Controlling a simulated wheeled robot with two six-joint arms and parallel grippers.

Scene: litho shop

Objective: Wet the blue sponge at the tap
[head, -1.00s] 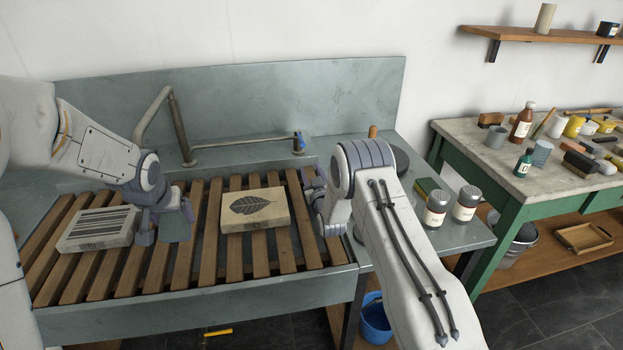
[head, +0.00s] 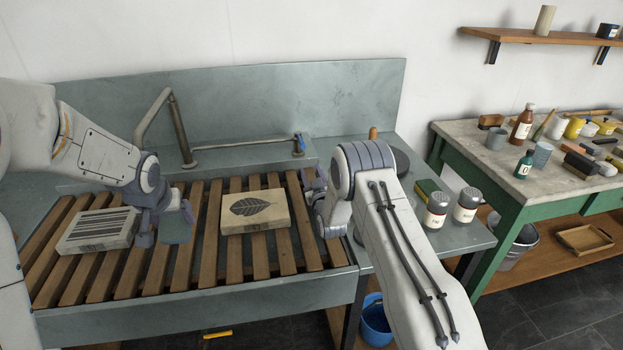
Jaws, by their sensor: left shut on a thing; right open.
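The blue sponge (head: 181,226) is a dull blue-grey block held upright over the slats. My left gripper (head: 164,216) is shut on it, and the jaws hide part of it. The tap's bent grey pipe (head: 180,130) rises behind the sink, and its spout comes down behind my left arm, so its outlet is hidden. No water shows. A thin pipe runs right to a blue tap handle (head: 301,143). My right gripper (head: 313,192) is open over the right end of the slats, in front of the handle and apart from it. My own wrist hides part of it.
A striped stone (head: 98,230) and a leaf-printed stone (head: 255,211) lie on the wooden slats (head: 208,250). A blue bucket (head: 376,322) is below.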

